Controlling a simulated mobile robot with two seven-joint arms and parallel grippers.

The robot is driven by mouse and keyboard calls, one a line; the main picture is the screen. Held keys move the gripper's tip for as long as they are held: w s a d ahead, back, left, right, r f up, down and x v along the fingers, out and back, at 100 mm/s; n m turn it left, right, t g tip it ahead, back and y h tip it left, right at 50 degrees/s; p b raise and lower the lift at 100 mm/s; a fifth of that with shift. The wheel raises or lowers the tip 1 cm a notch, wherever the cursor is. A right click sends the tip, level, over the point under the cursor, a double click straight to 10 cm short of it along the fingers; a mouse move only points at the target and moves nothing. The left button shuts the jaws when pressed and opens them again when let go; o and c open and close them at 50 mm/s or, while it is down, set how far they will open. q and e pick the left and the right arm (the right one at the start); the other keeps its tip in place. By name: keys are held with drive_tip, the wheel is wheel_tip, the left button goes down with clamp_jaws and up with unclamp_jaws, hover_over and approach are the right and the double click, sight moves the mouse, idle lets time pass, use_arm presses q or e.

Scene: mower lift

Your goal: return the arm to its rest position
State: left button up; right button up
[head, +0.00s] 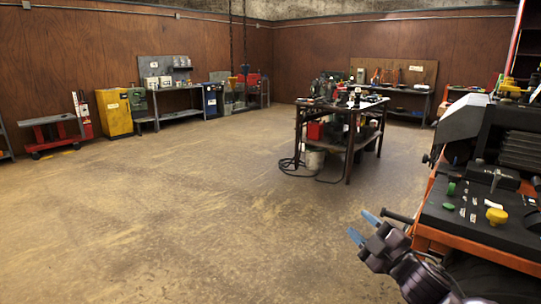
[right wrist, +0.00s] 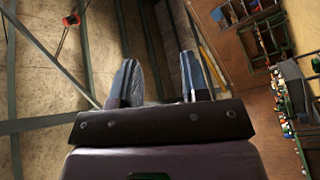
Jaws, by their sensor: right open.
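My right gripper (head: 365,228) is at the lower right in the head view, with blue fingertips spread apart and nothing between them. Its arm comes in from the bottom right. In the right wrist view the two fingers (right wrist: 158,85) also stand apart and empty. The orange and black mower (head: 475,215) stands right beside the gripper, with a dark deck carrying a yellow knob and green caps. A dark bar end of the mower shows close to the fingertips; I cannot tell whether they touch. My left gripper is not in view.
A workbench (head: 340,105) with tools stands mid-room, with a bucket and hose beneath. A yellow cabinet (head: 114,112), a red cart (head: 55,133) and further benches line the far walls. The concrete floor (head: 170,215) at left and centre is clear.

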drive_tip(key=s+d+f+m+g+h, duration=0.1)
drive_tip(key=s+f+m+h, duration=0.1)
drive_tip(key=s+f+m, duration=0.3)
drive_tip(key=s+d+f+m+h, duration=0.1)
drive_tip(key=d+f+m+h, duration=0.15)
drive_tip(key=f, duration=0.45)
drive_tip(key=s+d+f+m+g+h, duration=0.1)
drive_tip(key=s+f+m, duration=0.3)
drive_tip(key=s+f, duration=0.6)
drive_tip(key=s+d+f+m+g+h, duration=0.2)
drive_tip(key=s+f+m+g+h, duration=0.1)
drive_tip(key=s+f, duration=0.8)
drive_tip(key=s+m+g, duration=0.1)
drive_tip(key=s, duration=0.4)
drive_tip(key=shift+d+f+g+h, duration=0.2)
drive_tip(key=shift+d+g+h, duration=0.1)
drive_tip(key=shift+h, duration=0.05)
drive_tip(key=shift+c, duration=0.4)
